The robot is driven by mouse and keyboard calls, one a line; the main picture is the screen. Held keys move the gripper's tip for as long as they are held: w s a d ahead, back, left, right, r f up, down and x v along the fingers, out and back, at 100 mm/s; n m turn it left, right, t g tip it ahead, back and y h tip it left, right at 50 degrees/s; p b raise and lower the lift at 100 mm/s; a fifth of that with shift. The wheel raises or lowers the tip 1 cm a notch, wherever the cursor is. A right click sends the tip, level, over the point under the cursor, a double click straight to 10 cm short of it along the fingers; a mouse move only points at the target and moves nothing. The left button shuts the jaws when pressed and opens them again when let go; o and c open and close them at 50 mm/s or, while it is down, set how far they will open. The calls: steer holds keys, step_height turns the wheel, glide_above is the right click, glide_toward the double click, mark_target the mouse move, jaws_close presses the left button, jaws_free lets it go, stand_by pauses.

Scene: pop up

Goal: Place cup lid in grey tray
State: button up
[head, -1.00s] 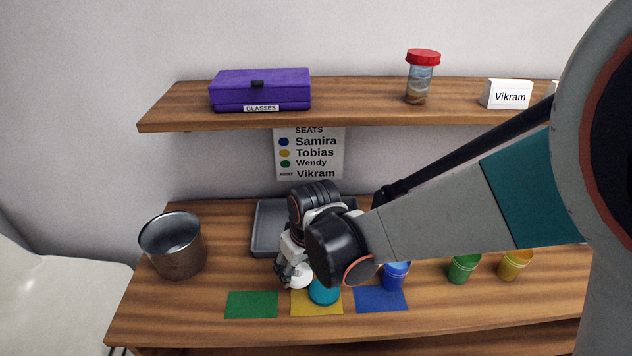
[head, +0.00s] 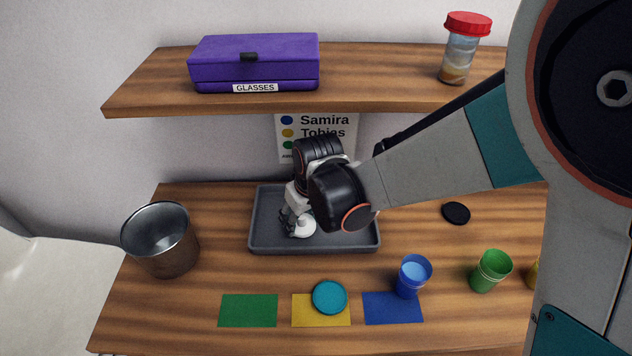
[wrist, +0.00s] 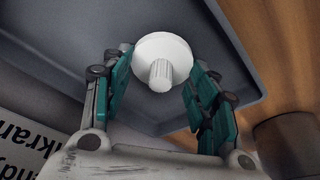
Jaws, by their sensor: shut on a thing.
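My gripper (head: 297,222) is shut on a white round lid with a ribbed knob (head: 305,229). The lid also shows in the wrist view (wrist: 163,48) between the teal finger pads, knob towards the camera. The grey tray (head: 262,244) lies at the back of the table, and the gripper and lid are over its inside, left of its middle. I cannot tell whether the lid touches the tray floor. My arm hides part of the tray's right side.
A metal bucket (head: 160,240) stands left of the tray. In front lie green (head: 248,310), yellow (head: 305,312) and blue (head: 392,308) mats, with a teal disc (head: 330,297) on the yellow one. Blue (head: 413,275) and green (head: 491,271) cups stand right. A shelf (head: 370,88) hangs above.

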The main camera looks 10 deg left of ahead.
steer(key=shift+f, duration=0.5)
steer(key=shift+s+f, duration=0.1)
steer(key=shift+s, duration=0.05)
steer(key=o, duration=0.8)
